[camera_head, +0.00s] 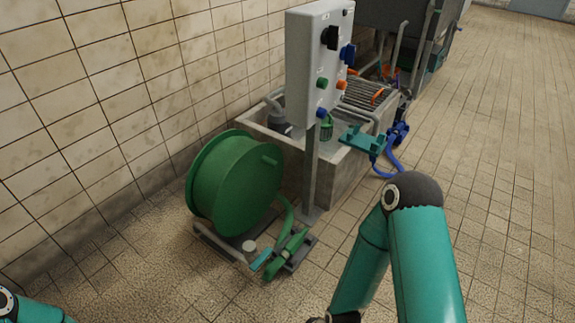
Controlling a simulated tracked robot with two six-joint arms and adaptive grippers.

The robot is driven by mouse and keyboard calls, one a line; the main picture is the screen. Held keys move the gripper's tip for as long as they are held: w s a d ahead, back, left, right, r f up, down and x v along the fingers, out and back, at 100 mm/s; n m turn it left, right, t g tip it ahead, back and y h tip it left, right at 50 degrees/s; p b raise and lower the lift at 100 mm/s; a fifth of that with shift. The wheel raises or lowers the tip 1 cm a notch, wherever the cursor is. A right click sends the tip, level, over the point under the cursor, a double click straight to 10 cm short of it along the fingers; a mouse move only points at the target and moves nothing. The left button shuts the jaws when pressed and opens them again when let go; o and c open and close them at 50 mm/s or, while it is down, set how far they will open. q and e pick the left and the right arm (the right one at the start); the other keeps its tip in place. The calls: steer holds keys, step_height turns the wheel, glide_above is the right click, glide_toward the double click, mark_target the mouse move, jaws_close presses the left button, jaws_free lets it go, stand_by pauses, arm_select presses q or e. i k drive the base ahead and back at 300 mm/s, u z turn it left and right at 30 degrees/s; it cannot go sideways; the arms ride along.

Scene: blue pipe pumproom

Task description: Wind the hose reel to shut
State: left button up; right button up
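The hose reel (226,185) is a large green drum standing on a low grey frame (218,242) on the floor, left of centre. A short green knob (270,160) sticks out of its right face. A green hose (286,215) runs from the reel's lower right down to a green fitting (287,255) on the frame. A teal lever-like piece (261,259) is beside that fitting. My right arm is bent in the foreground, right of the reel and apart from it. Its gripper is below the picture. Only a link of my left arm shows at bottom left; its gripper is hidden.
A grey control panel (312,65) with coloured knobs stands on a post behind the reel. A concrete basin (340,165) lies behind it, with a teal fitting (362,140) and blue hose (391,158) at its right. The tiled wall (100,110) is close on the left. Floor is clear at right.

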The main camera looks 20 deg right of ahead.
mark_target(235, 178)
steer(key=z, duration=0.1)
steer(key=i, duration=1)
